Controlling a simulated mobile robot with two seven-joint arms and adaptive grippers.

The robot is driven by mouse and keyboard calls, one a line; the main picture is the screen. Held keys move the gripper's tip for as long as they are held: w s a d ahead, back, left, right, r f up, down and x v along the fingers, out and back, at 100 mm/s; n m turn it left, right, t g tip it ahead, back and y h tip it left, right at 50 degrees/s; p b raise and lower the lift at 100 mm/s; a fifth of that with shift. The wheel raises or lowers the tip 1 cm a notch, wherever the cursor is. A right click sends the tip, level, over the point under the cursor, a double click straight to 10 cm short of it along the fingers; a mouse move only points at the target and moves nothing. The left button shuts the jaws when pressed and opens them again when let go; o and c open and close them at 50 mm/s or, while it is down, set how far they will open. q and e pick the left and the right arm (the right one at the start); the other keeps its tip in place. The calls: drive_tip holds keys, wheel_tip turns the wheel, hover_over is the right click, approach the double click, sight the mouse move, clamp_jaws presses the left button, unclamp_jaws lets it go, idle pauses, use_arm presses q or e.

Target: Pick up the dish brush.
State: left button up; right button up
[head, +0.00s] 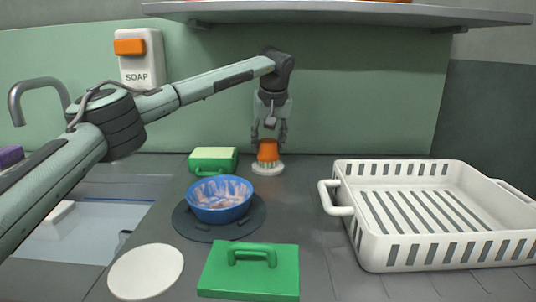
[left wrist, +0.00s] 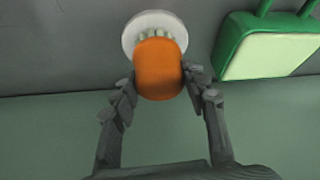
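The dish brush (head: 268,151) has an orange handle and pale bristles. It stands upright, bristles down, on a small white round dish (head: 268,168) near the back wall. My left gripper (head: 269,138) points down over it from above. In the left wrist view the orange handle (left wrist: 160,68) lies between the two fingertips (left wrist: 158,84), one on each side. The fingers are spread about the handle's width apart; firm contact cannot be made out. The brush's bristles (left wrist: 155,35) rest over the white dish (left wrist: 130,38). My right gripper is not in view.
A green block with a pale face (head: 213,160) stands just left of the brush. A blue bowl (head: 219,200), a green handled board (head: 250,271) and a white disc (head: 146,271) lie nearer. A white rack (head: 420,255) fills the right. A shelf (head: 340,13) hangs above.

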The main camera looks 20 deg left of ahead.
sight(268, 139)
use_arm(q)
drive_tip(key=c, duration=0.6)
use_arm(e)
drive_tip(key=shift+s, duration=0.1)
use_arm(q)
drive_tip(key=shift+r, duration=0.15)
drive_tip(key=shift+r, duration=0.6)
wheel_tip(268, 139, up, 2)
drive_tip(key=shift+r, duration=0.2)
drive_tip(key=shift+s+d+f, duration=0.2)
drive_tip(key=shift+s+d, duration=0.05)
drive_tip(key=shift+s, duration=0.2)
drive_tip(key=s+d, duration=0.2)
drive_tip(key=s, duration=0.3)
drive_tip(key=s+d+b, duration=0.1)
drive_tip(key=s+d, duration=0.2)
drive_tip(key=s, duration=0.2)
drive_tip(key=s+d+b, duration=0.1)
drive_tip(key=s+d, duration=0.1)
drive_tip(key=s, duration=0.3)
drive_tip(key=shift+d, duration=0.35)
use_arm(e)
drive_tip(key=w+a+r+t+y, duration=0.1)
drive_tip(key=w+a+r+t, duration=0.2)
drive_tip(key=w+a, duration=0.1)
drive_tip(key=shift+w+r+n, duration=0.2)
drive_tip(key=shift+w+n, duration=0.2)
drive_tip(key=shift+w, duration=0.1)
